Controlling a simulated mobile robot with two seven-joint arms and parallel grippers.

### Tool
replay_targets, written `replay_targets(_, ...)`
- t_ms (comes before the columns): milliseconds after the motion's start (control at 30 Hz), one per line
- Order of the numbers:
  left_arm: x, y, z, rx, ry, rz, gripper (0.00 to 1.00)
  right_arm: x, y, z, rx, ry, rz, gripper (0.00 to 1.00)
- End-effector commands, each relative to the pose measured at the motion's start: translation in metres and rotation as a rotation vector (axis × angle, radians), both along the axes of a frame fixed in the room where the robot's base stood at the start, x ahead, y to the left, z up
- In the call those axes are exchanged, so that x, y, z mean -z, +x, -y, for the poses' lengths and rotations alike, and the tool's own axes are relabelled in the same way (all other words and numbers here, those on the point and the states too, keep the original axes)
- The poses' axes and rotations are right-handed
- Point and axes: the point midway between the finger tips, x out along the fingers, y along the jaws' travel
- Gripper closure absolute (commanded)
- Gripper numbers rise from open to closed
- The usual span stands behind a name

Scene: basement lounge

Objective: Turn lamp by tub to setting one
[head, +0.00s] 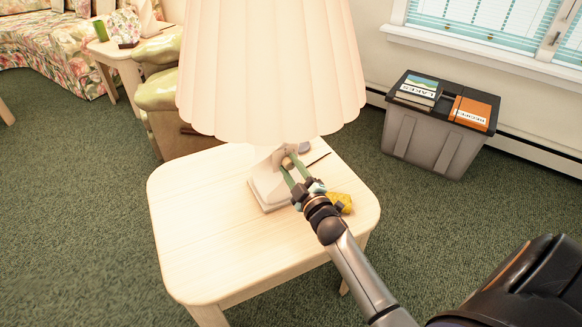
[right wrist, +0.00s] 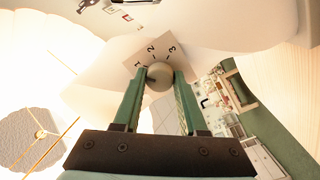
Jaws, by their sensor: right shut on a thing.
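The lamp (head: 270,75) has a pale pleated shade and a whitish base (head: 268,190), and stands on a light wooden side table (head: 185,215). In the right wrist view a round grey knob (right wrist: 159,77) sits before a plate (right wrist: 150,50) marked 1, 2 and 3. I cannot tell which number the knob points to. My right gripper (head: 287,164) reaches under the shade, its green fingers shut on the knob from both sides. The shade's inside (right wrist: 25,60) looks very bright. The grey tub (head: 435,140) stands on the floor by the window. My left gripper is out of view.
A yellow object (head: 340,201) lies on the table beside my right wrist. Books (head: 418,90) and an orange box-like item (head: 470,113) lie on the tub's lid. A greenish-yellow chair (head: 158,92) stands behind the table. Green carpet (head: 80,215) is clear at the left.

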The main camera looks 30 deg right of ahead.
Motion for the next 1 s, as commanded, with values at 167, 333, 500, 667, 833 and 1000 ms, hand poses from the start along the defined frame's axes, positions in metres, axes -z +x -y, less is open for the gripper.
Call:
replay_targets(167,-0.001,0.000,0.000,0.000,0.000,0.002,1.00,0.000,0.000,0.001,0.001,-0.002,0.000,1.00)
replay_targets(333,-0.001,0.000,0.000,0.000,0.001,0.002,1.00,-0.001,0.000,0.001,0.001,-0.001,0.001,1.00)
replay_targets(500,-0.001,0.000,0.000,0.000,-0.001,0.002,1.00,0.000,0.000,0.001,0.001,-0.001,0.001,0.40)
replay_targets(667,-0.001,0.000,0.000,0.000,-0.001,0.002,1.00,0.000,0.000,0.000,0.001,-0.001,0.001,0.29)
replay_targets(833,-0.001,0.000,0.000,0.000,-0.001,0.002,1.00,0.000,0.000,0.000,0.000,-0.001,0.000,0.29)
replay_targets(1000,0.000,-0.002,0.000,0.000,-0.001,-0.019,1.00,0.000,-0.011,-0.002,0.000,0.000,-0.001,0.29)
